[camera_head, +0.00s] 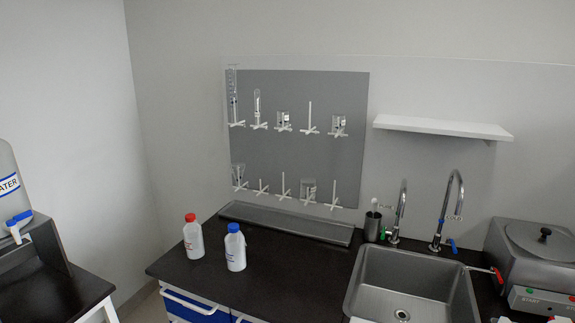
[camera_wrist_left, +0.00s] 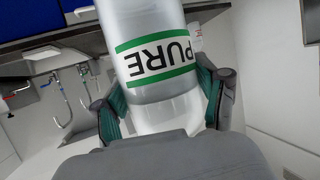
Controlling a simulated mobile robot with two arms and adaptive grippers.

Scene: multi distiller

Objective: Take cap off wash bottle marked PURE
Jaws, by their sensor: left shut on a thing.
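The wash bottle marked PURE (camera_wrist_left: 160,75) fills the middle of the left wrist view. It is a clear, whitish bottle with a green-bordered label that reads upside down there. My left gripper (camera_wrist_left: 165,100) is shut on it, one finger on each side of the body. The top of the bottle and its cap are out of the frame. Neither this bottle nor my left gripper shows in the head view. My right gripper is in neither view.
A red-capped bottle (camera_head: 193,236) and a blue-capped bottle (camera_head: 235,248) stand on the black counter (camera_head: 295,270). A sink (camera_head: 410,285) with taps is to their right. A drying rack (camera_head: 297,135) hangs behind. A water container (camera_head: 10,190) is at far left.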

